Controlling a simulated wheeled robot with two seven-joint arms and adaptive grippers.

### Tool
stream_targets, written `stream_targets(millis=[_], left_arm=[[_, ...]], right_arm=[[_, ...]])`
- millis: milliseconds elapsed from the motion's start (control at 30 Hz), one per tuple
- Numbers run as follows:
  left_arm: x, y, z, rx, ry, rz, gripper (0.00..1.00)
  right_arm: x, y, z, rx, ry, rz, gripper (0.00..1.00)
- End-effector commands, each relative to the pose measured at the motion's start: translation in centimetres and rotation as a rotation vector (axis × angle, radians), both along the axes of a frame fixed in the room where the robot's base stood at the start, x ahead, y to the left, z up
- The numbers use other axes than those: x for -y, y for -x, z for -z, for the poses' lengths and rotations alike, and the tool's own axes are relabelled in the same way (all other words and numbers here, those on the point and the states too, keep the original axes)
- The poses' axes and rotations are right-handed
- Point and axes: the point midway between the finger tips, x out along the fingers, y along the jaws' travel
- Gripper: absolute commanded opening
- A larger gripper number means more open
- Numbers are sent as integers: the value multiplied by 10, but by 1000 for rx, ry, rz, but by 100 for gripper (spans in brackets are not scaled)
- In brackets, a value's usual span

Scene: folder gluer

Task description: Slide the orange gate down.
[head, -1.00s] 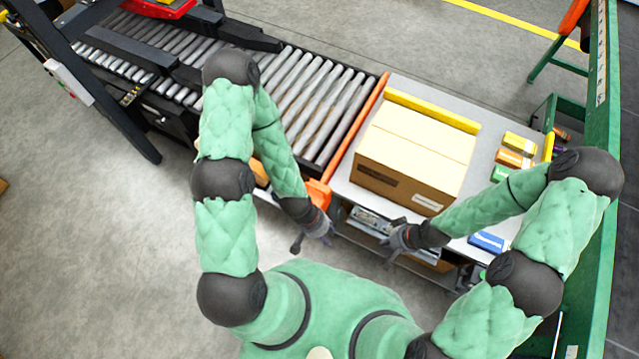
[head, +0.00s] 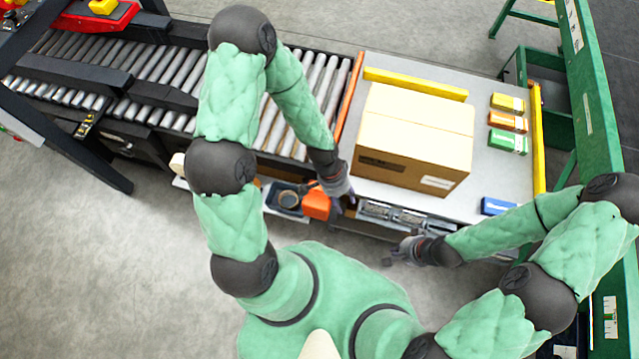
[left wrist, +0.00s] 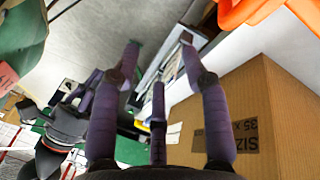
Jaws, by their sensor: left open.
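The orange gate shows in the head view as a thin upright bar (head: 350,95) between the roller conveyor and the table. An orange block (head: 317,204) sits at its near end, and my left arm hides part of the span between. My left gripper (head: 350,203) is open and empty, just right of the orange block, close to the table's near edge. In the left wrist view its purple fingers (left wrist: 158,80) are spread with nothing between them, and an orange part (left wrist: 250,10) shows at top right. My right gripper (head: 393,256) looks open and empty, in front of the table.
A cardboard box (head: 415,140) stands on the grey table (head: 500,180) right of the gate. Yellow rails (head: 415,84) and several small coloured boxes (head: 508,122) are around it. The roller conveyor (head: 180,70) lies left. A small tray (head: 285,198) is beside the orange block.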

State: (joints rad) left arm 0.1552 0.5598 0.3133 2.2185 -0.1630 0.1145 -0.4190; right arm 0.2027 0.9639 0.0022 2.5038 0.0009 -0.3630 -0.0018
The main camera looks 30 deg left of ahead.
Motion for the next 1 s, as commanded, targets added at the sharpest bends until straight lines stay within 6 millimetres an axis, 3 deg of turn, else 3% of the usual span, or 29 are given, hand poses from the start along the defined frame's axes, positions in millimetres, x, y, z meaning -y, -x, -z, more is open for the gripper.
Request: stream_targets(millis=[400,700,867,1000], left_arm=[[-56,-27,-45,80,-92,602,46],[-92,-29,-75,64,-154,872,46],[-96,-28,-76,58,-159,902,46],[-95,-24,-60,56,-159,903,46]], right_arm=[[0,0,37,0,0,-1,0],[0,0,50,0,0,-1,0],[0,0,52,0,0,-1,0],[0,0,58,0,0,-1,0]])
